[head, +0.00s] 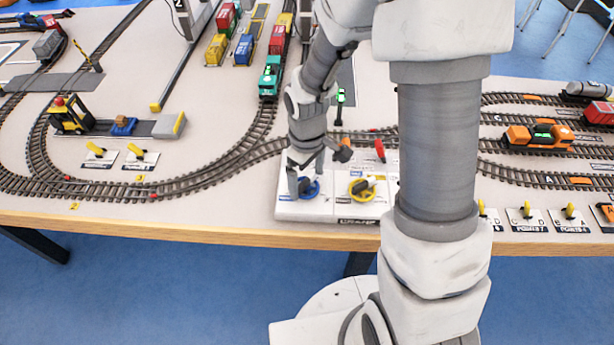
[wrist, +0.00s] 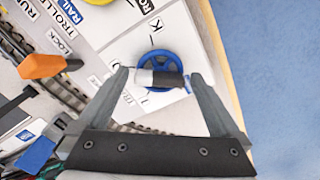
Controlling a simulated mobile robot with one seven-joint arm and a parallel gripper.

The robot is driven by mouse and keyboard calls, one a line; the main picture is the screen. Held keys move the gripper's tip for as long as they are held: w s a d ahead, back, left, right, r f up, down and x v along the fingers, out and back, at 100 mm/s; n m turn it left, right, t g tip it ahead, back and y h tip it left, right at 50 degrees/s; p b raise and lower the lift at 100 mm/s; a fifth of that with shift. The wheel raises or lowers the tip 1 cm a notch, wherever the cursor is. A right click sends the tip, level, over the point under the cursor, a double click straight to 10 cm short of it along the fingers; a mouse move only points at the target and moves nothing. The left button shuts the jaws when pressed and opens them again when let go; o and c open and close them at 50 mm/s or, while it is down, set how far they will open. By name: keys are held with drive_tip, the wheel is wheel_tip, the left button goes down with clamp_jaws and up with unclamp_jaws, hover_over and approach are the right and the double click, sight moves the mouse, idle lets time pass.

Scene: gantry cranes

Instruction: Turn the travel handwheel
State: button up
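A blue handwheel (wrist: 159,58) lies under my gripper (wrist: 159,82) in the wrist view. The label by the blue wheel is partly hidden.
A red lever (head: 380,150) and an orange-tipped lever (head: 342,150) stand behind the wheels; the orange one (wrist: 45,66) is near my gripper in the wrist view. Model tracks (head: 215,175) and trains surround the panel. The table's front edge (head: 190,230) is close.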

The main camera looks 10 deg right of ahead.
sight(307, 181)
wheel_tip(307, 181, up, 17)
drive_tip(key=p, duration=0.3)
drive_tip(key=shift+r, duration=0.2)
